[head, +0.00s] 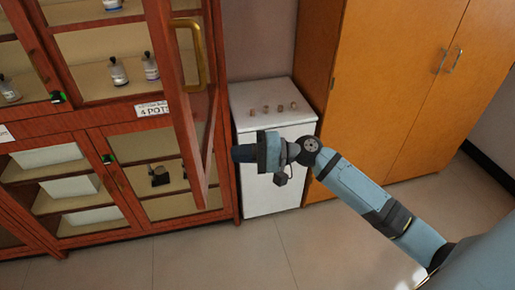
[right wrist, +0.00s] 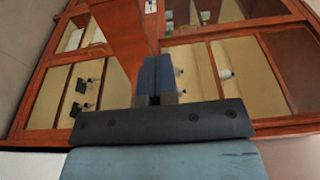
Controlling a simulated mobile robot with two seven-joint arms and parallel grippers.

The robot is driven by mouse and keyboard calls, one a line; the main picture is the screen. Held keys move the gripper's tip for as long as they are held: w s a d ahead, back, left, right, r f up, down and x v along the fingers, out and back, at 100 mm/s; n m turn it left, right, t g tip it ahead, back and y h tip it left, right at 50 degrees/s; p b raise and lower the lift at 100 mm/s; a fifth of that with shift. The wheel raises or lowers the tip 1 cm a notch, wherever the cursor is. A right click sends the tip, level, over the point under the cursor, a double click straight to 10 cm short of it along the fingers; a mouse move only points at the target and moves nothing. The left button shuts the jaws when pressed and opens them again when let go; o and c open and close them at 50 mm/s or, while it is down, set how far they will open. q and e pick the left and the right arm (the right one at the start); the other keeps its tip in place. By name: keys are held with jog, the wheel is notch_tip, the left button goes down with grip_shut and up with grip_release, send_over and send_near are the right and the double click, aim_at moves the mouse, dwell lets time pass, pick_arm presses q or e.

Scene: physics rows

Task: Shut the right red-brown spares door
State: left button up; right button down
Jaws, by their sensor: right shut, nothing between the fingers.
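The red-brown cabinet door (head: 169,68) stands swung open, jutting out from the cabinet's upper right part in the head view. A brass handle (head: 201,55) is on its face. My right gripper (head: 236,153) is shut and empty, just right of the door's lower part, with its fingers pointing left. Whether it touches the door cannot be told. In the right wrist view the shut fingers (right wrist: 154,78) are in front of the cabinet, beside the red-brown door panel (right wrist: 124,35). My left gripper is not in view.
The cabinet shelves hold small bottles (head: 118,71) and a dark instrument (head: 159,175). A label (head: 152,109) reads "4 POTS". A white low unit (head: 272,100) with several small items stands behind my right arm. An orange cupboard (head: 385,80) is at right. The floor in front is clear.

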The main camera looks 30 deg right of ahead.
aim_at(202, 155)
jog(key=p+x, duration=0.1)
jog(key=x, duration=0.5)
jog(key=shift+w+a+p, duration=0.1)
jog(key=shift+a+p, duration=0.2)
